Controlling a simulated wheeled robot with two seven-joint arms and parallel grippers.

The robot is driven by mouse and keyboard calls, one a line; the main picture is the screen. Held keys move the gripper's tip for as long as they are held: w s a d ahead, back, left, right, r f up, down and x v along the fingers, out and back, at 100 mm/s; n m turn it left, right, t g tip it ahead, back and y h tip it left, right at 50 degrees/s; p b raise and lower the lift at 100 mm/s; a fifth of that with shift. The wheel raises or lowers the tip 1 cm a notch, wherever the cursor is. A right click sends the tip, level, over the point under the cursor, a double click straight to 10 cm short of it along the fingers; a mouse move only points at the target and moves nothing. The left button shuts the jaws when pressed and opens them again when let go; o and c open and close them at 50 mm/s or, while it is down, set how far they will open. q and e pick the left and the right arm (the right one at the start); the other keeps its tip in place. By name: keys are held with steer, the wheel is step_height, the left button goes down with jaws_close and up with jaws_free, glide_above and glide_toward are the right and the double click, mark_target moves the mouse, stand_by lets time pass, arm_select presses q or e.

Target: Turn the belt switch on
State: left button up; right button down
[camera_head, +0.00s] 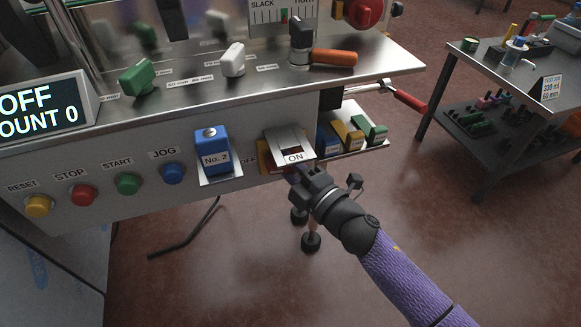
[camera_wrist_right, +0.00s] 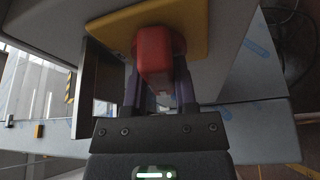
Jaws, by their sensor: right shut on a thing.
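The belt switch has a red handle (camera_wrist_right: 155,60) on a yellow plate (camera_wrist_right: 192,22), seen close up in the right wrist view. In the head view, a silver bracket and my gripper hide most of it on the machine's front panel, between an OFF label (camera_head: 248,161) and an ON label (camera_head: 294,157). My right gripper (camera_head: 304,178) reaches it from below right and is shut on the red handle, a finger on either side. The display (camera_head: 40,110) at the left reads OFF and COUNT 0. My left gripper is not in view.
Left of the switch are a blue No. 2 block (camera_head: 212,150) on a small ledge and several coloured push buttons. A shelf with coloured blocks (camera_head: 350,138) sits just right. A side table (camera_head: 490,75) stands farther right; open floor lies between.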

steer(key=m, duration=0.2)
steer(key=m+t+b, duration=0.1)
steer(key=m, duration=0.1)
steer(key=shift+f+t, duration=0.2)
steer(key=shift+t, duration=0.1)
steer(key=m+t+b, duration=0.1)
steer(key=m, duration=0.3)
steer(key=shift+m+t, duration=0.3)
steer(key=shift+t, duration=0.1)
steer(key=m+t+h, duration=0.1)
steer(key=m, duration=0.2)
steer(key=shift+a+m, duration=0.1)
steer(key=shift+m, duration=0.2)
steer(key=m+t+h, duration=0.1)
steer(key=m, duration=0.2)
steer(key=m+t+h, duration=0.1)
steer(key=m+h, duration=0.1)
steer(key=m, duration=0.1)
steer(key=shift+a+m+t+h, duration=0.1)
steer(key=shift+m+t+h, duration=0.3)
steer(key=shift+m, duration=0.9)
